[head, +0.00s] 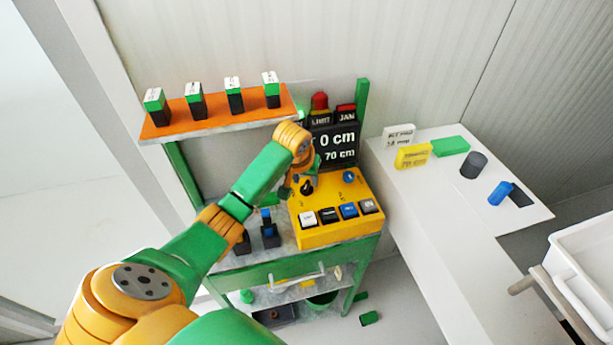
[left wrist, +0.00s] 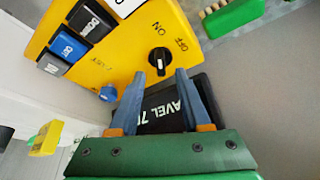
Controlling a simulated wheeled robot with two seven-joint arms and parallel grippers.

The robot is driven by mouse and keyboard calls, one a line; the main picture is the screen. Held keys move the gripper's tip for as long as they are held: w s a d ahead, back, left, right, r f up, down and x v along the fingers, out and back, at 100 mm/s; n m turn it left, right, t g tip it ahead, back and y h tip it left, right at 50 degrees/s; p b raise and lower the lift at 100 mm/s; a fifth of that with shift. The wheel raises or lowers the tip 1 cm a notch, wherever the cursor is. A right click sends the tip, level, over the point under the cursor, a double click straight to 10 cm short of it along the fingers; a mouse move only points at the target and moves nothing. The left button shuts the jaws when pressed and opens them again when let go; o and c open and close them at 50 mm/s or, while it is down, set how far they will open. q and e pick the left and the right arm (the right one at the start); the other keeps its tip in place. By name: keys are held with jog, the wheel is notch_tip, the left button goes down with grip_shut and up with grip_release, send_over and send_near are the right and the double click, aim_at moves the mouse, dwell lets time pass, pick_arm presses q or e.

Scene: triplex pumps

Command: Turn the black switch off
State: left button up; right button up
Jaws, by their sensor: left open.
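The yellow control box (head: 338,232) stands on the green-framed bench. The black switch (left wrist: 159,61) is a round knob with a white mark, beside the printed words ON and OFF. I cannot tell for sure which word the mark points to. My left gripper (left wrist: 161,74) is open, its two blue-grey fingers apart on either side of the switch's near edge in the left wrist view. I cannot tell whether they touch it. In the head view the left gripper (head: 299,184) is over the box's upper left, beside the black switch (head: 308,188), partly hiding that corner.
A blue knob (head: 348,177) and several push buttons (head: 348,210) share the box top. A dark display (head: 335,145) stands behind it. An orange shelf (head: 215,122) is at upper left. A white table (head: 440,190) with loose blocks is at right.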

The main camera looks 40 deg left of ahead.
aim_at(307, 184)
pick_arm(q)
jog(key=shift+w+d+f, duration=0.1)
jog(key=shift+f, duration=0.8)
jog(key=shift+w+a+f, duration=0.45)
jog(key=shift+w+f, duration=0.1)
jog(key=shift+f, duration=0.1)
jog(key=shift+w+f, duration=0.1)
jog(key=shift+w, duration=0.05)
jog(key=shift+s+d+r, duration=0.15)
jog(key=shift+s+r, duration=0.05)
jog(key=shift+s, duration=0.05)
grip_shut()
jog(key=shift+m, duration=0.5)
jog(key=m+h, duration=0.1)
jog(key=m, duration=0.2)
jog(key=shift+m+h, duration=0.3)
jog(key=shift+h, duration=0.1)
pick_arm(e)
jog(key=shift+s+r, duration=0.1)
jog(key=shift+r, duration=0.2)
pick_arm(q)
grip_release()
